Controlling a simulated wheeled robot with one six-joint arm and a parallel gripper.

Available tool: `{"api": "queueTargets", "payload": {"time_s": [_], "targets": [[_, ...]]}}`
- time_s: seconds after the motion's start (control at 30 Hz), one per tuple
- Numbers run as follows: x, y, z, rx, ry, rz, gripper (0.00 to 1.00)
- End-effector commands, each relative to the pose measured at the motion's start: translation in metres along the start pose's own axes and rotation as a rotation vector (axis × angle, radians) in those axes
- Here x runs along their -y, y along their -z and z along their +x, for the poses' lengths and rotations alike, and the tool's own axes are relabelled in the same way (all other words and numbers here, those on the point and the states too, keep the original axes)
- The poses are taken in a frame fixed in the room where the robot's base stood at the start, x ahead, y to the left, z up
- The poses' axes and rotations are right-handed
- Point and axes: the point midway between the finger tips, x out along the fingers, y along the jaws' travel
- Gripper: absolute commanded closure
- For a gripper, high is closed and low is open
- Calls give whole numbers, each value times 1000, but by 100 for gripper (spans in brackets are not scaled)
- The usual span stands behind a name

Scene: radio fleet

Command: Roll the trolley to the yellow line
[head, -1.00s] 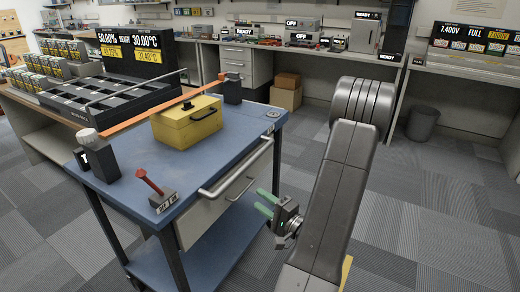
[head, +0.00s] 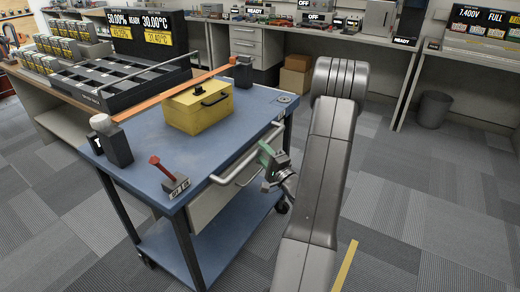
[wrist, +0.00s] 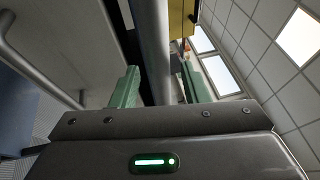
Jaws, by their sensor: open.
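The trolley (head: 225,133) has a blue top, a blue lower shelf and a white drawer, and stands left of my arm. Its grey bar handle (head: 228,181) runs along the side facing me. My gripper (head: 268,156) has green fingers and is at the far part of this handle. In the wrist view my gripper (wrist: 160,86) is open, with the grey handle bar (wrist: 151,40) passing between its fingers; contact is unclear. A yellow line (head: 345,266) lies on the floor right of my arm's lower part, partly cut off by the frame.
On the trolley are a yellow box (head: 199,107), a red lever (head: 163,168) on a dark block, and an orange bar (head: 180,88) between two dark posts. A bench (head: 50,112) stands close behind on the left. Carpet is open at right; a bin (head: 433,109) stands farther back.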

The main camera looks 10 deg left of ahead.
Motion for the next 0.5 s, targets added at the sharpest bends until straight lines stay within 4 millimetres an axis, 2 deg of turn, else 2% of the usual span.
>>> {"api": "queueTargets", "payload": {"time_s": [0.2,0.47,0.5], "targets": [[0,0,16,0,0,-1,59],[0,0,18,-1,0,0,59],[0,0,18,-1,0,0,63]]}}
